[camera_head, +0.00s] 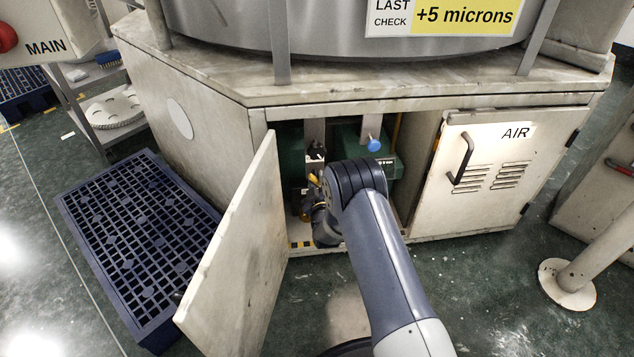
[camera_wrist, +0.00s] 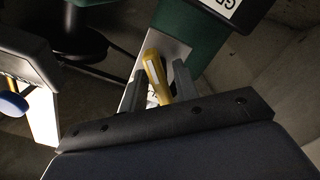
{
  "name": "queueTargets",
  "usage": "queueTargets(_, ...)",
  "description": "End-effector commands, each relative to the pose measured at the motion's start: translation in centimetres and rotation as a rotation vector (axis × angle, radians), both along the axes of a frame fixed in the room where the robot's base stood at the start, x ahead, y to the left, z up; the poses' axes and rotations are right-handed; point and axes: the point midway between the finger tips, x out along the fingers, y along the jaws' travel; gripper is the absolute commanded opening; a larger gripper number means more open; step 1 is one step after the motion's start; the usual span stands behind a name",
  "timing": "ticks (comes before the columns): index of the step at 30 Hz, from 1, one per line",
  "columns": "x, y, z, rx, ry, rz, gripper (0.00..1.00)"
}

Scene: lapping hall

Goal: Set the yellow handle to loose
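The yellow handle (camera_wrist: 155,73) shows in the wrist view as a short bar with a pale strip along it. It stands between the two fingers of my gripper (camera_wrist: 160,82), with narrow gaps beside it, so the fingers look open around it. In the head view a small bit of yellow handle (camera_head: 314,180) shows inside the open cabinet, beside my wrist. My arm reaches into the cabinet there and hides the fingertips and most of the handle. Any setting marks for the handle cannot be read.
The cabinet's left door (camera_head: 240,249) stands open beside my arm. The right door marked AIR (camera_head: 490,167) is shut. A blue knob (camera_head: 374,146) sits inside on the right, near a green housing (camera_head: 345,137). A dark blue grated pallet (camera_head: 140,235) lies at left.

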Motion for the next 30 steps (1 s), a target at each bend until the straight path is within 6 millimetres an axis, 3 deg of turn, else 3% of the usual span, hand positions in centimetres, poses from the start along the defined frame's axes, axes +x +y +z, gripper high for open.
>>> queueTargets(10, -0.03, 0.00, -0.02, 0.000, 0.000, 0.000, 0.00)
queueTargets(20, -0.04, 0.00, -0.05, 0.018, 0.004, 0.000, 0.00)
queueTargets(30, -0.02, 0.01, -0.07, 0.198, 0.040, 0.001, 0.00)
